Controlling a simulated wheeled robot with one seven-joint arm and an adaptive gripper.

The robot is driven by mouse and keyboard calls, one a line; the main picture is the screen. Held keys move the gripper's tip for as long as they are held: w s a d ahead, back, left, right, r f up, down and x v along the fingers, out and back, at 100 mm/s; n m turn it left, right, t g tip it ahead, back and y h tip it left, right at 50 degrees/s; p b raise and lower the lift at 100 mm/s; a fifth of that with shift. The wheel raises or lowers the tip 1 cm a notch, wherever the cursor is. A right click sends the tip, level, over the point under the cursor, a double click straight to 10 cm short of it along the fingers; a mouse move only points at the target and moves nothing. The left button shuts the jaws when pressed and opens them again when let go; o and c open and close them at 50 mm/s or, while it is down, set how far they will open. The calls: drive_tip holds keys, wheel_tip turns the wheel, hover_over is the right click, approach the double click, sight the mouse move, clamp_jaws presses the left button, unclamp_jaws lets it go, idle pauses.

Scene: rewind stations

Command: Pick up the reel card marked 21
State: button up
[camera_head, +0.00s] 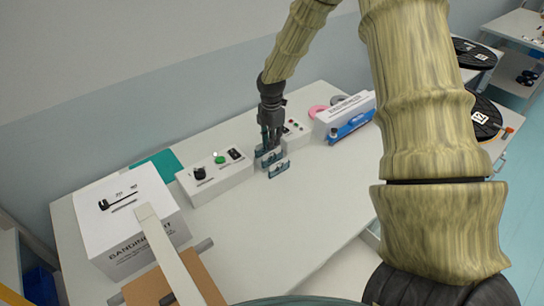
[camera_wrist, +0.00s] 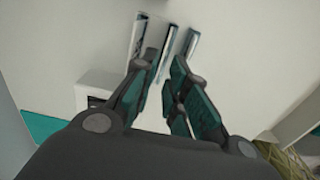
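Several small dark-blue and white cards stand close together on the white table by my gripper. The front card (camera_head: 279,169) stands clear of the fingers, and another card (camera_head: 268,157) is right at the fingertips. I cannot read any number on them, so I cannot tell which is 21. My gripper (camera_head: 270,146) points down at the cards. In the wrist view, my gripper (camera_wrist: 164,66) has its teal-padded fingers apart, with a middle card (camera_wrist: 168,45) edge-on beyond the gap. A left card (camera_wrist: 142,35) and a right card (camera_wrist: 190,45) stand beside it. Contact is unclear.
A white control box (camera_head: 215,178) with a green button stands left of the cards. A smaller control box (camera_head: 295,132) and a blue-and-white box (camera_head: 347,118) are behind right. A large white box (camera_head: 125,225) is front left. The table's front middle is clear.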

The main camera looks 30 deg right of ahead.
sight(272, 152)
drive_tip(key=shift+s+d+f+p, duration=0.1)
drive_tip(key=shift+s+f+p, duration=0.05)
drive_tip(key=shift+f+p, duration=1.05)
drive_tip(key=shift+f, duration=1.35)
clamp_jaws()
